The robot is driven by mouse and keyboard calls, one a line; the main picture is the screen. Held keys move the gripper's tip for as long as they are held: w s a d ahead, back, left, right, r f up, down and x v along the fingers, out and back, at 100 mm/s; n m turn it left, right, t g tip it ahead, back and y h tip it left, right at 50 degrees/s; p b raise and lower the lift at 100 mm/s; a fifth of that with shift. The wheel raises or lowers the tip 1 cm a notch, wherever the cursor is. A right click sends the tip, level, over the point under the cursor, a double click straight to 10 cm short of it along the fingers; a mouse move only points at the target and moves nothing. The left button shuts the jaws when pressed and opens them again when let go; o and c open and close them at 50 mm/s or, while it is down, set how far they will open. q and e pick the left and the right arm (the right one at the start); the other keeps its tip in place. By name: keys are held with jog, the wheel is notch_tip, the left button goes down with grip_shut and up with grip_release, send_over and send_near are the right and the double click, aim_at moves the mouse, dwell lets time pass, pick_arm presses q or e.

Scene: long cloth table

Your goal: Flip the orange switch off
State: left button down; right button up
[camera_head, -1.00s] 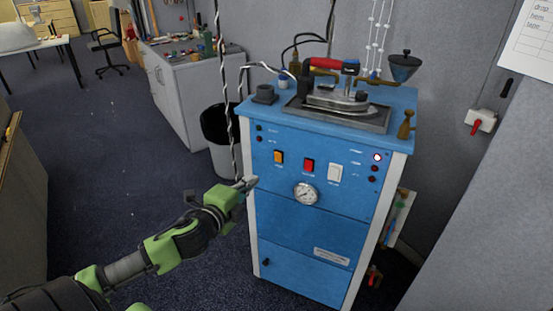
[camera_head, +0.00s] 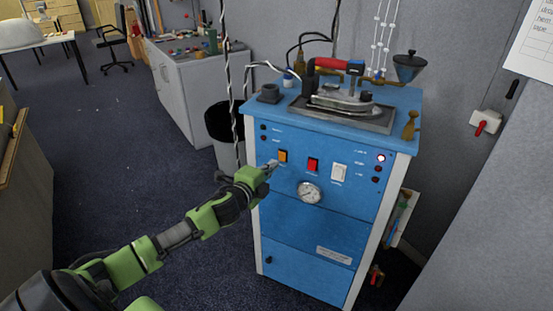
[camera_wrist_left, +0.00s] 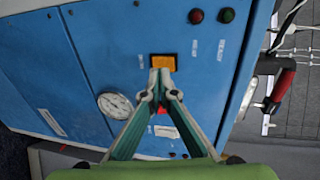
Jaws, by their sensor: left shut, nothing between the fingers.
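The orange switch (camera_head: 283,156) is on the upper left of the blue machine's front panel (camera_head: 330,235), left of a red switch (camera_head: 313,165) and a white switch (camera_head: 339,172). My left gripper (camera_head: 271,165) is shut and empty, its tips just below and left of the orange switch in the head view. In the left wrist view the orange switch (camera_wrist_left: 163,62) lies right at the closed fingertips (camera_wrist_left: 160,74); I cannot tell if they touch it. The fingers partly cover the red switch there. My right gripper is not in view.
An iron (camera_head: 340,98) rests on a tray on top of the machine. A round gauge (camera_head: 310,192) sits below the switches. A black bin (camera_head: 222,125) and a grey cabinet stand behind to the left. White twisted cables hang near the machine's left side.

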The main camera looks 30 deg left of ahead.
aim_at(281, 155)
pick_arm(q)
jog(key=shift+w+a+r, duration=0.1)
jog(key=shift+w+r, duration=0.05)
jog(key=shift+w, duration=0.7)
jog(key=shift+w+a+r, duration=0.1)
jog(key=shift+w, duration=0.7)
jog(key=shift+p, duration=0.3)
